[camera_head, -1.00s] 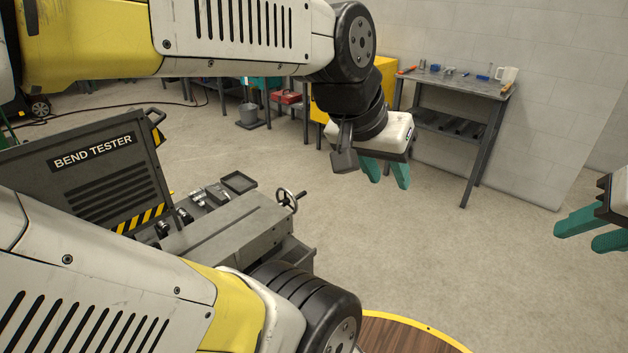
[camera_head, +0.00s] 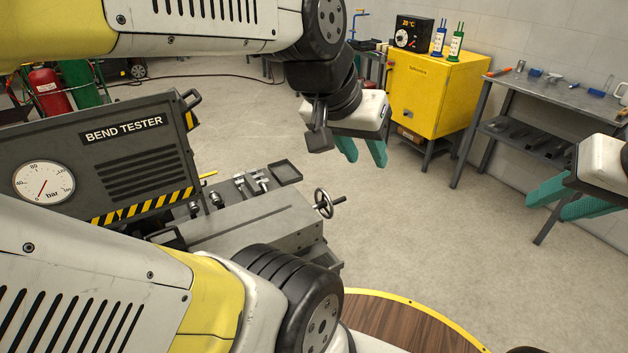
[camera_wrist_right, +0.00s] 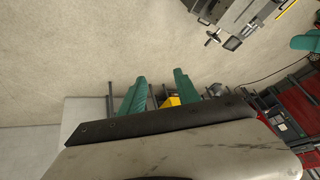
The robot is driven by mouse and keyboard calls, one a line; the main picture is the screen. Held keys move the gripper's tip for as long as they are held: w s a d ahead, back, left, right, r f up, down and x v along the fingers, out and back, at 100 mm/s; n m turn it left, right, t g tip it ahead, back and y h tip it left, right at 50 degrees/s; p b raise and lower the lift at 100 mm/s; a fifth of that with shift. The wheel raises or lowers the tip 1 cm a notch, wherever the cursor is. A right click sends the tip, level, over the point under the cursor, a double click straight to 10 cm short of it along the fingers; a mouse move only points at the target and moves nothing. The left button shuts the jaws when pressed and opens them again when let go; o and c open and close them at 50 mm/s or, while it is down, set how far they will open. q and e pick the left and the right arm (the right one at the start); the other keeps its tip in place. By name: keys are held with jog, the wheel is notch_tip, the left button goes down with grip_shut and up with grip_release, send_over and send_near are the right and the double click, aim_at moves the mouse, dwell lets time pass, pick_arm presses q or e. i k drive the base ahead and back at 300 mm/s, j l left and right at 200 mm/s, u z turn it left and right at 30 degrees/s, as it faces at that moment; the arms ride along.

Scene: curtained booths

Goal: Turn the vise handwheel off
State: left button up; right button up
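The vise handwheel (camera_head: 323,203) is a small dark metal wheel with a side handle, at the right end of the grey bend tester bench (camera_head: 262,228). It also shows at the top of the right wrist view (camera_wrist_right: 212,38). My left gripper (camera_head: 366,163) has teal fingers spread and empty. In the head view it appears above and right of the handwheel, apart from it. My right gripper (camera_head: 547,208) is open and empty at the right edge of the head view. Its spread fingers also show in the right wrist view (camera_wrist_right: 160,76).
The bend tester panel (camera_head: 130,165) with a pressure gauge (camera_head: 44,182) stands at the left. A yellow cabinet (camera_head: 435,90) and a grey workbench (camera_head: 560,95) stand along the wall. Open floor lies right of the handwheel.

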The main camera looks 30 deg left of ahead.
aim_at(323, 204)
jog(key=i+j+u, duration=0.1)
jog(key=u, duration=0.3)
jog(key=i+u, duration=0.55)
jog(key=u, duration=0.3)
jog(key=i+l+u, duration=0.1)
jog(key=i+u, duration=0.15)
jog(key=u, duration=0.15)
